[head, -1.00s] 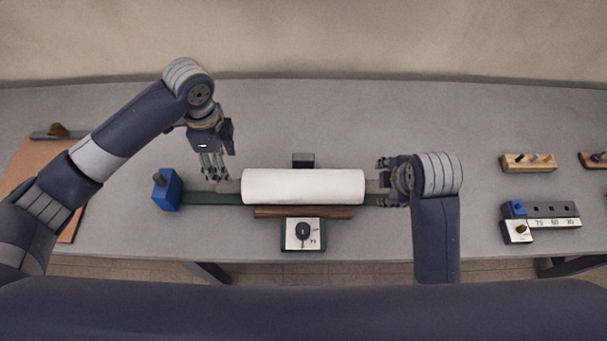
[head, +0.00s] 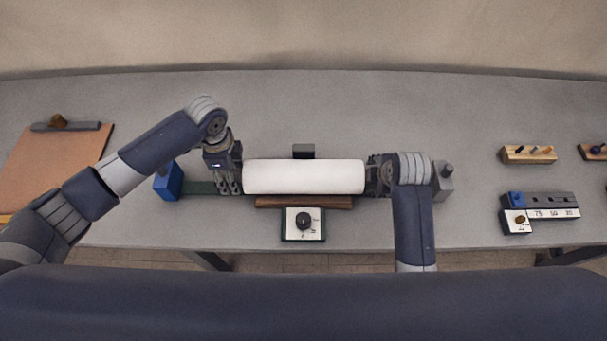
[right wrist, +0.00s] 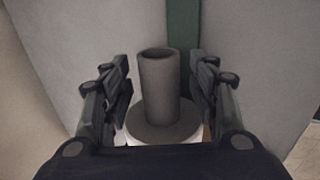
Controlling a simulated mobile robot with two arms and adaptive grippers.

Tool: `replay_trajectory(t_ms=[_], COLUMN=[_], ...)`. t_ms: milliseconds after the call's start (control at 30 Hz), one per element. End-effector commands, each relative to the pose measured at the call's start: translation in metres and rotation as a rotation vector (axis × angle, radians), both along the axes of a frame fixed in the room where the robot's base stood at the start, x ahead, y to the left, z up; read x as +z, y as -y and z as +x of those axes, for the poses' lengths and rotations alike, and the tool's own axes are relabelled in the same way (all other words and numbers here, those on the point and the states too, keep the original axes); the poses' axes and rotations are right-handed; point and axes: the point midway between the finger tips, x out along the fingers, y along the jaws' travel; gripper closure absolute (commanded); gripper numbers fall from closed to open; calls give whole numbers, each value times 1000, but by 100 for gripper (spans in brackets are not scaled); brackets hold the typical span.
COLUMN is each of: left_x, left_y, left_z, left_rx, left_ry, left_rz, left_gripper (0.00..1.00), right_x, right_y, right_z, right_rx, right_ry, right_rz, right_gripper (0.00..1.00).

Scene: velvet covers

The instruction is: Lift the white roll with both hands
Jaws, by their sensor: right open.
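The white roll (head: 304,177) lies level across the middle of the table in the head view. A grey core stub (right wrist: 158,85) sticks out of its right end in the right wrist view, with a grey collar at its base and a sliver of white roll below. My right gripper (head: 376,179) is at the roll's right end; its open fingers (right wrist: 160,95) stand either side of the stub, with visible gaps. My left gripper (head: 230,187) points down at the roll's left end, over the stub there. It hides that stub, and its finger spacing is unclear.
A green rail (head: 200,187) runs under the roll between a blue block (head: 167,182) and a grey block (head: 443,180). A brown bar (head: 303,202) and a dial box (head: 303,224) sit in front. A clipboard (head: 50,165) lies left; wooden peg blocks (head: 528,155) stand right.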

Motion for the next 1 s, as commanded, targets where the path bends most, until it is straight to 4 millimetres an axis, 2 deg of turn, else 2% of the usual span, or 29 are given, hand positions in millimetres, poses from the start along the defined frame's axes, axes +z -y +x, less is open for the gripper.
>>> replay_trajectory(t_ms=[367,400,633,1000], left_x=[-5,-5,-5,-3], left_y=[0,0,0,0], left_z=[0,0,0,1], left_rx=[0,0,1,1], left_ry=[1,1,1,3], left_rz=[-1,-1,-1,-1], left_gripper=[46,48,100,100], right_x=[-4,-4,-4,-2], right_y=[0,0,0,0], right_z=[2,2,2,3], right_rx=[0,0,0,0], right_ry=[1,1,1,5], right_rz=[0,0,0,0], right_gripper=[46,48,100,100])
